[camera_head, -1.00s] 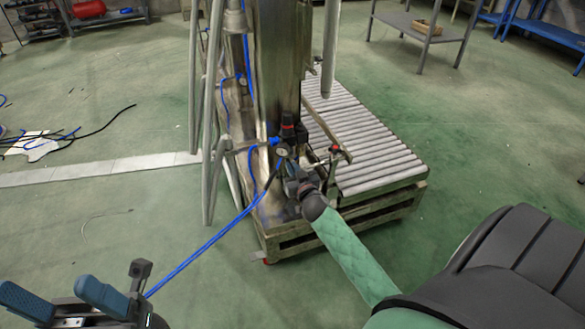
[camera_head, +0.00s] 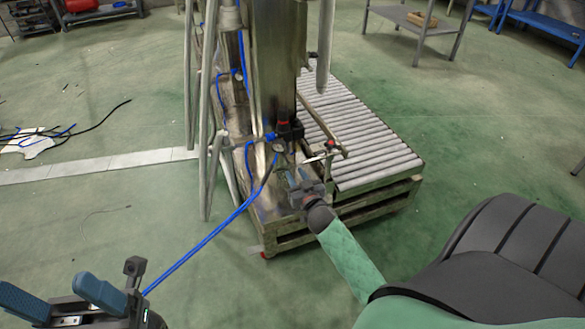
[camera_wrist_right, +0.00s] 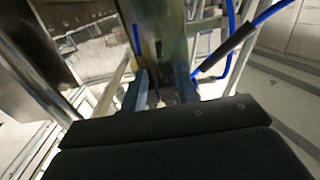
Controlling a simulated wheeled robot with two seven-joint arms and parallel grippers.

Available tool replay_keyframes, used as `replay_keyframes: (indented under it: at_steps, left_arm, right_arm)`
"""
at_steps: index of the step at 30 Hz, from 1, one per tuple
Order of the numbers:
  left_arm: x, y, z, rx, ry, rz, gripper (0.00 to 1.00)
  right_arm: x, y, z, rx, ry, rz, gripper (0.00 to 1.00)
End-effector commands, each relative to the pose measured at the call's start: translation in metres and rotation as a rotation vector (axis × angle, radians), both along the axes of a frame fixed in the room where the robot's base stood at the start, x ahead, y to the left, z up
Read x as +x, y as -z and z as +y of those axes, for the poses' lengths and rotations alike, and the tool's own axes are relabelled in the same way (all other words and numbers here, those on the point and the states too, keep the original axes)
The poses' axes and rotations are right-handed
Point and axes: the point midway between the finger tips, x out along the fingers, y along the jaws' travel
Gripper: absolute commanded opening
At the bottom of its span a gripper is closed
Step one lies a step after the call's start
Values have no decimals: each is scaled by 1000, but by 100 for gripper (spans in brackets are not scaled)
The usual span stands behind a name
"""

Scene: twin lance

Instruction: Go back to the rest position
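My right gripper (camera_head: 301,178) is in front of the metal machine (camera_head: 272,70), low beside its valve and gauge fittings (camera_head: 288,128). Its two blue fingers stand apart. In the right wrist view the fingers (camera_wrist_right: 162,82) also show a gap, with no held object visible between them. I cannot tell whether they touch the machine. My left gripper (camera_head: 52,292) is at the lower left corner of the head view, with its blue fingers spread over the floor and nothing seen between them.
A roller conveyor (camera_head: 365,145) stands right of the machine. A blue hose (camera_head: 205,240) runs from the fittings towards the lower left, passing near my left gripper. Grey upright poles (camera_head: 207,110) stand at the machine's left. Open green floor lies left and right.

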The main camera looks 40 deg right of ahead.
Motion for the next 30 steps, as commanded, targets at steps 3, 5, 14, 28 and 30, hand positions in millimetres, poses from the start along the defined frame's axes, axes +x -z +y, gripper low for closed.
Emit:
replay_keyframes:
  at_steps: [3,5,14,28,30]
  left_arm:
    - [0,-1,1,2,-8,2,70]
    - [0,0,2,3,-11,2,70]
    - [0,4,2,16,-10,11,70]
    - [0,2,1,9,-5,3,70]
    - [0,2,1,10,-6,3,70]
  right_arm:
    - [-9,-1,2,1,0,-1,30]
    - [-11,-1,2,2,0,-1,30]
    - [-12,-1,3,1,0,-1,30]
    - [-11,-5,6,-78,-20,-8,30]
    - [-10,-13,13,-134,-54,-40,30]
